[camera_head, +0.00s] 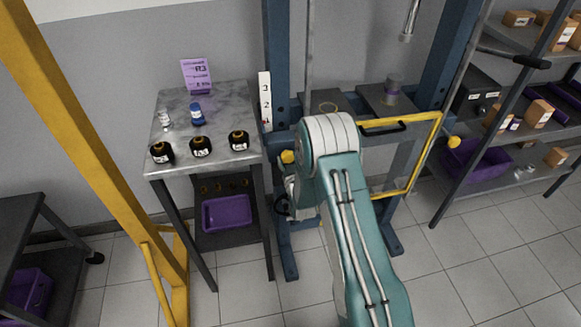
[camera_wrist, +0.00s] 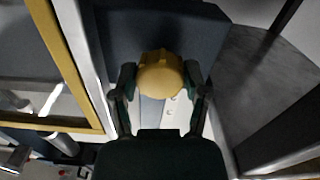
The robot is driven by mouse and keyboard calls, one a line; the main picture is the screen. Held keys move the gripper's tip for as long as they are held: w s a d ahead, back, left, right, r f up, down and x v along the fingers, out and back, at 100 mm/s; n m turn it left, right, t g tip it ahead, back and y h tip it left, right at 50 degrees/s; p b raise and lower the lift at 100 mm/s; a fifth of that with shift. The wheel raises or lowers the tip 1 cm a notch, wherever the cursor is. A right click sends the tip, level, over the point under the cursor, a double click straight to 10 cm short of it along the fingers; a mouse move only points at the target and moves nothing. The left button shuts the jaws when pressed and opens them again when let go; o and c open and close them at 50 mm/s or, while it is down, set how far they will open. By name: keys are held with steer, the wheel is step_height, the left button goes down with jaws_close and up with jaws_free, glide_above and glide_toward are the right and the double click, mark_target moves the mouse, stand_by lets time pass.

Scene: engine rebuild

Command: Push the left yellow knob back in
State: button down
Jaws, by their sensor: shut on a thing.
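The left yellow knob (camera_head: 287,156) shows in the head view on the left blue post of the press frame, just left of my arm. In the wrist view the yellow knob (camera_wrist: 160,72) sits between the two dark fingers of my gripper (camera_wrist: 160,84), which is shut on it. The knob's shaft and how far it stands out from the post are hidden. In the head view my arm hides most of the gripper. A second yellow knob (camera_head: 453,142) is on the right side of the frame.
A yellow-framed guard (camera_head: 408,187) spans between the posts, right of my gripper. Shelves (camera_head: 511,174) stand on the right. The tiled floor is open in front.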

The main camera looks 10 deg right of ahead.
steer(key=shift+w, duration=0.25)
steer(key=shift+c, duration=0.5)
jaws_free()
steer(key=shift+w+a, duration=0.1)
steer(key=s, duration=1.2)
